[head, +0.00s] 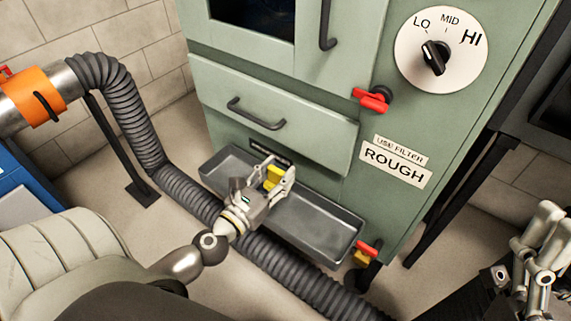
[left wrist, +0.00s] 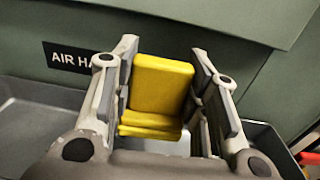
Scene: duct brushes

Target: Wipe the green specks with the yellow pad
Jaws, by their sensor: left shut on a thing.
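The yellow pad (head: 273,175) is between the fingers of my left gripper (head: 276,172), which is shut on it. In the left wrist view the pad (left wrist: 163,84) is a yellow block between the two fingers (left wrist: 164,62), with a second yellow part below it. The gripper is over the grey metal tray (head: 325,222) at the foot of the green cabinet (head: 280,70). I cannot make out any green specks; part of the tray is hidden by my gripper. My right gripper (head: 540,262) is at the lower right edge, and its finger opening is unclear.
A ribbed grey hose (head: 185,185) runs down and along the floor before the tray. Red-handled valves (head: 372,98) stick out from the cabinet, one near the tray's right end (head: 368,249). A drawer (head: 270,115) with a black handle is above the tray. A blue object (head: 25,200) stands left.

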